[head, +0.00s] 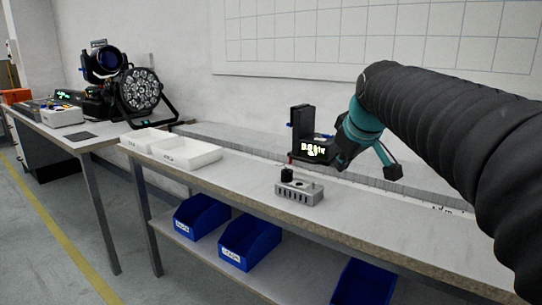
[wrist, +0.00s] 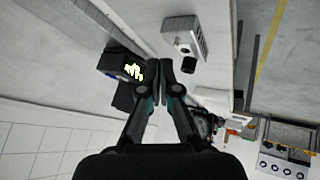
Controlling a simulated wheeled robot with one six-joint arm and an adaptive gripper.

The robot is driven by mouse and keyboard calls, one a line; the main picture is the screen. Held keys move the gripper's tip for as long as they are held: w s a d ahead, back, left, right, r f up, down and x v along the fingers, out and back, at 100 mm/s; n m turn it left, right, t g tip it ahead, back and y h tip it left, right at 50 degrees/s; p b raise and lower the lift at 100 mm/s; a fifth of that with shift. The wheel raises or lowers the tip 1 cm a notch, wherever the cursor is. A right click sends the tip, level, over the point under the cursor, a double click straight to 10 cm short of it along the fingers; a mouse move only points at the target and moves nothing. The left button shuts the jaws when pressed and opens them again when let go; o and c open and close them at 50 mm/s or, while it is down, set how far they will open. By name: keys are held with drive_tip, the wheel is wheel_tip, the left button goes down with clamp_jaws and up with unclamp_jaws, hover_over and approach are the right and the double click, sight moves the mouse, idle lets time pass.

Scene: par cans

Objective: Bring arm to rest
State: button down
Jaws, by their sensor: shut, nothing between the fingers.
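My gripper (wrist: 158,68) is shut and empty in the wrist view, its two black fingers together above the bench. In the head view my arm reaches in from the right, sleeved in ribbed black. My gripper (head: 341,164) there is partly hidden and lies just right of a black device with a lit display (head: 314,149). That device also shows left of the fingers in the wrist view (wrist: 133,72). A grey slotted metal block (head: 299,193) with a black knob-like part (head: 287,174) sits on the bench in front, apart from the fingers.
The bench (head: 250,190) runs along the wall. White trays (head: 188,154) stand at its left end. Blue bins (head: 250,244) sit on the shelf below. A second table (head: 92,132) at left carries stage lights (head: 140,91). The bench front right of the block is clear.

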drive_tip(key=s+f+m+g, duration=0.1)
drive_tip(key=s+f+m, duration=0.2)
drive_tip(key=s+f, duration=0.7)
drive_tip(key=s+f+m+g, duration=0.1)
drive_tip(key=s+f+m, duration=0.2)
drive_tip(key=s+f, duration=0.7)
drive_tip(key=s, duration=0.6)
drive_tip(key=shift+s+d+f+m+h, duration=0.15)
drive_tip(key=shift+s+f+m+h, duration=0.15)
drive_tip(key=shift+f, duration=0.1)
